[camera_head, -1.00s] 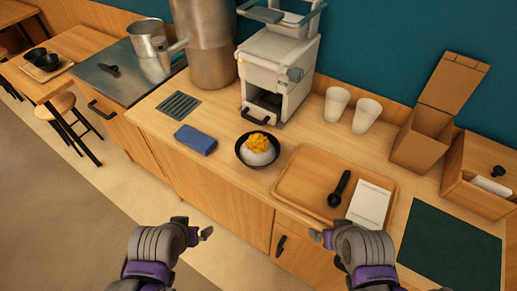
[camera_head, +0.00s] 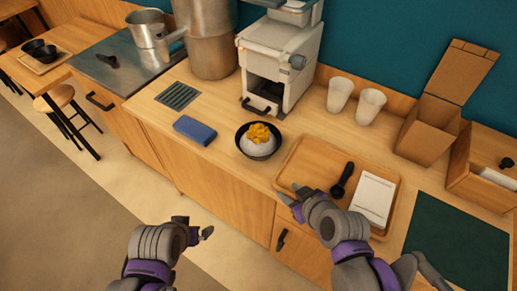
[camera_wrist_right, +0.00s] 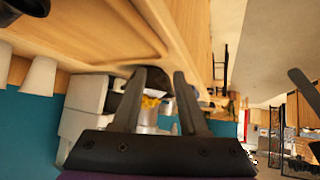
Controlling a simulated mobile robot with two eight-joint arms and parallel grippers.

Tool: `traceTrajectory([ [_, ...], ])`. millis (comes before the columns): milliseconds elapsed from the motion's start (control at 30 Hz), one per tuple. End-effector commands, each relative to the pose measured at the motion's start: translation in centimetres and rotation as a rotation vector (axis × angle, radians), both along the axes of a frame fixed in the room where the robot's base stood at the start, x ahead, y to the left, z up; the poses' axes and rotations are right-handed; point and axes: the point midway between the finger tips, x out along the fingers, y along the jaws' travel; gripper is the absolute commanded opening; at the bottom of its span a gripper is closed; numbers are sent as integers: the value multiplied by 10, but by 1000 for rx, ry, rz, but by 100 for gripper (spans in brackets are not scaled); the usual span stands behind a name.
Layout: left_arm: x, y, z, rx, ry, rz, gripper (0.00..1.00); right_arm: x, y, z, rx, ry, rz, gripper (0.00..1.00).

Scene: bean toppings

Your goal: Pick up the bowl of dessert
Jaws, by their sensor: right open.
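The bowl of dessert (camera_head: 241,144) is a black bowl with a white mound and yellow-orange topping, upright on the wooden counter. In the right wrist view its yellow topping (camera_wrist_right: 150,102) shows between the fingers, farther off. My right gripper (camera_head: 292,198) is over the counter's front edge, to the right of and nearer than the bowl, and apart from it. Its two fingers (camera_wrist_right: 160,76) are spread with nothing held. My left gripper (camera_head: 197,230) is in front of the counter, below the bowl in the picture; its finger opening is not clear.
A wooden tray (camera_head: 291,168) with a black scoop (camera_head: 342,181) and white card (camera_head: 372,198) lies right of the bowl. A white machine (camera_head: 277,60) stands behind it. A blue cloth (camera_head: 195,130) lies to its left. Two white cups (camera_head: 339,96) stand behind the tray.

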Motion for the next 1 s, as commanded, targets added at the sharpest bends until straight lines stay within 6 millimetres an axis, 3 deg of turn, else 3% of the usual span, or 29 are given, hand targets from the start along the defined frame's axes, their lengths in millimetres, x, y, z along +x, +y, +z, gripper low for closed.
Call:
traceTrajectory([
  [33,-3,0,-13,0,5,0,100,14,21,-3,-1,-86,76,43],
  [100,-4,0,-20,0,8,0,100,31,43,2,-15,-204,155,43],
  [233,-6,0,-30,0,12,0,100,52,70,10,-52,-375,230,43],
  [467,-6,0,-36,0,13,0,100,70,86,13,-92,-479,259,43],
  [733,-7,0,-43,0,16,0,100,101,104,0,-93,-480,260,43],
  [1000,-8,0,-46,0,17,0,100,115,113,-7,-93,-479,259,43],
])
